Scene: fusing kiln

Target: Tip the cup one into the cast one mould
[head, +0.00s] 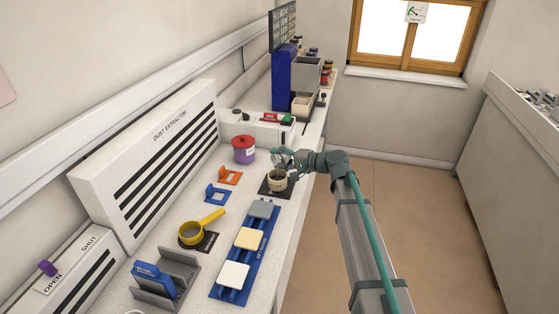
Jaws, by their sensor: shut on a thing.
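My gripper (284,160) is over the worktop near its right edge, at the end of the arm that reaches in from the lower right. It is shut on a small pale thing, which looks like the cup one; the fingers hide much of it and its tilt cannot be told. Directly below is a round beige vessel (277,182) with a dark opening, standing on a dark square mat (264,187). It looks like the cast one mould, but no label is readable. Whether the held thing touches its rim cannot be told.
Orange (230,176) and blue (216,195) holders, a yellow-handled sieve (193,233), a blue rack (254,233) with three tiles and a grey stand (165,282) lie nearer. The dust extractor (155,155) lines the left.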

